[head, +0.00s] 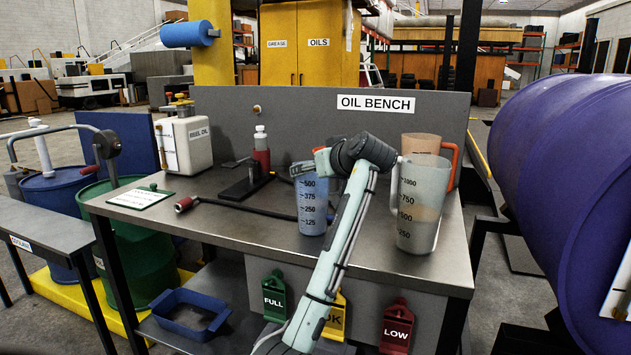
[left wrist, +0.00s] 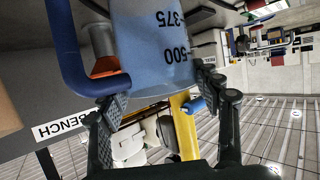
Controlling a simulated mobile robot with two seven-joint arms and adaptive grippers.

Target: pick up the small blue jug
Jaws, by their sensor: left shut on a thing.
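The small blue jug (head: 312,212) stands upright at the bench's front middle, marked 125 to 500. Its base looks to be on or very near the bench top. My left gripper (head: 306,168) is at its rim. In the left wrist view the jug (left wrist: 150,45) fills the space between the fingers of my left gripper (left wrist: 160,88), one on each side. They are shut on its upper wall. Its dark blue handle (left wrist: 72,55) shows beside one finger. My right gripper is not in view.
The oil bench (head: 240,215) also bears a large clear jug (head: 420,215) close on the right, and an orange-handled jug (head: 422,145) behind it. A hose with a red end (head: 187,204) lies left of the blue jug.

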